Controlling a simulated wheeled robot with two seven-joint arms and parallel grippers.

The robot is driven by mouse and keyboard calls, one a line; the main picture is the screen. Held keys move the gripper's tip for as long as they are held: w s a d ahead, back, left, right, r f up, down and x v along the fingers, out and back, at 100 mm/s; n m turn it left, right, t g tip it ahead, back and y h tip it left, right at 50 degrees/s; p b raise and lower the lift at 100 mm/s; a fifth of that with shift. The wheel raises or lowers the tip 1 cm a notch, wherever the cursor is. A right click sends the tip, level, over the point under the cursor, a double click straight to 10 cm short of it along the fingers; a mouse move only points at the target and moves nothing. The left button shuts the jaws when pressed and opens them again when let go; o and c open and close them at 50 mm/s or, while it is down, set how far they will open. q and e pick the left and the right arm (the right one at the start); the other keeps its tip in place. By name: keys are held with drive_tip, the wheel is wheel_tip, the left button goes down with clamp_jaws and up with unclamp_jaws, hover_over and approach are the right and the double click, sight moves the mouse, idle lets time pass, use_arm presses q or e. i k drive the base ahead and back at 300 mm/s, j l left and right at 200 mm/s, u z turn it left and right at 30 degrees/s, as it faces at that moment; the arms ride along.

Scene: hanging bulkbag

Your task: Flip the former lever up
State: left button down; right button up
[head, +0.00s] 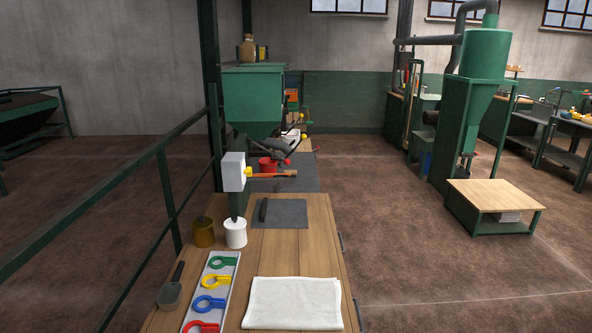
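No part is labelled as the former lever. A white box (234,172) sits at the green hopper's spout, above the table's far left. From its yellow hub (248,173) an orange-brown bar (273,175) sticks out to the right, about level. Behind it is a dark mechanism (283,149) with red and yellow knobs. I cannot tell for certain which of these is the former lever. Neither of my grippers is in view.
A wooden table (290,240) holds a white cloth (293,302), a tray (214,262) of coloured rings, a scoop (170,292), a white cup (235,232), a brown cup (204,231) and a dark mat (290,214). A green railing (166,182) runs along the left.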

sight(287, 162)
drive_tip(key=i+l, duration=0.15)
drive_tip(key=l, duration=0.4)
drive_tip(key=i+l+u, duration=0.15)
drive_tip(key=l, duration=1.05)
drive_tip(key=i+l+u, duration=0.1)
drive_tip(key=l, duration=0.45)
drive_tip(key=i+l, duration=0.25)
drive_tip(key=i+l+u, duration=0.15)
drive_tip(key=l, duration=0.25)
drive_tip(key=i+l, duration=0.3)
drive_tip(key=i+l+u, duration=0.15)
drive_tip(key=l, duration=0.25)
drive_tip(key=i+l, duration=0.25)
drive_tip(key=l, duration=0.15)
drive_tip(key=i+l+u, duration=0.15)
drive_tip(key=i+l, duration=0.25)
drive_tip(key=l, duration=0.35)
drive_tip(key=i+l, duration=0.25)
drive_tip(key=i+l+u, duration=0.1)
drive_tip(key=l, duration=0.35)
drive_tip(key=i, duration=0.1)
